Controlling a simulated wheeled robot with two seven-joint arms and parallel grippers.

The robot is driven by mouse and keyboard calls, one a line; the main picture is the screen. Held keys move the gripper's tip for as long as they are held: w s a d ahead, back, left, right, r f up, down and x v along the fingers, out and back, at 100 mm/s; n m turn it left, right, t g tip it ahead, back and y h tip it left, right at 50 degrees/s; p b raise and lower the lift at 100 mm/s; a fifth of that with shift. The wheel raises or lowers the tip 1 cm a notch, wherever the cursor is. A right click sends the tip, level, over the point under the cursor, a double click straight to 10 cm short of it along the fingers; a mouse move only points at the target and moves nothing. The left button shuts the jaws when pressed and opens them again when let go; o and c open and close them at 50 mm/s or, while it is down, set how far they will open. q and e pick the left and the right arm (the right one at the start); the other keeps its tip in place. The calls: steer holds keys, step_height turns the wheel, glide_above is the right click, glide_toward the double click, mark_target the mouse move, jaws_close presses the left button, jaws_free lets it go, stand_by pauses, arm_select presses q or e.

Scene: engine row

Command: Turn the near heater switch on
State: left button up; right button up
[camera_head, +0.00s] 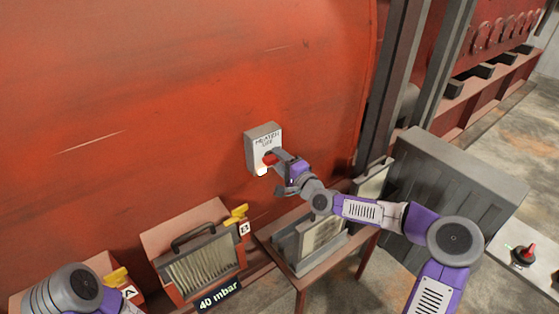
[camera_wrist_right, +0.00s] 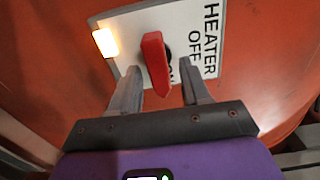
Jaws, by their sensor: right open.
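The heater switch is a pale box (camera_head: 262,135) on the red engine wall, lettered HEATER and OFF, with a red handle (camera_head: 268,159) and a lit lamp (camera_head: 261,171). In the right wrist view the red handle (camera_wrist_right: 155,62) stands out from the white plate (camera_wrist_right: 185,22), and partly hidden lettering shows beside its lower end. The lamp (camera_wrist_right: 105,42) glows yellow-white there. My right gripper (camera_head: 278,171) is open at the box, its fingers on either side of the handle, with a gap visible on both sides. My left gripper is out of view; only part of that arm shows at lower left.
Below stand filter boxes marked A (camera_head: 129,292) and B (camera_head: 244,229) with yellow levers, and a 40 mbar sign (camera_head: 219,296). A small table (camera_head: 300,279) carries a filter. A large grey panel (camera_head: 455,180) and another red-handled switch (camera_head: 524,252) are at the right.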

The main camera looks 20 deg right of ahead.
steer(key=v, duration=0.7)
steer(key=shift+s, duration=0.2)
steer(key=s+a+f+n+g, duration=0.2)
steer(key=s+a+f+g, duration=0.15)
steer(key=f, duration=0.45)
steer(key=s+a+f+n+g+y, duration=0.1)
steer(key=s+a+f+g, duration=0.15)
steer(key=a+f, duration=0.35)
steer(key=s+a+f+n+g, duration=0.2)
steer(key=s+a+f, duration=0.1)
steer(key=f, duration=0.6)
steer(key=s+f+n+g+h, duration=0.1)
steer(key=s+f+n+g, duration=0.2)
steer(key=s+f, duration=0.4)
steer(key=s+f+n+g+h, duration=0.2)
steer(key=s+f+g, duration=0.3)
steer(key=s, duration=0.9)
step_height(320, 180, down, 3)
steer(key=shift+s+f+n, duration=0.1)
steer(key=shift+s+n, duration=0.25)
steer(key=shift+n, duration=0.45)
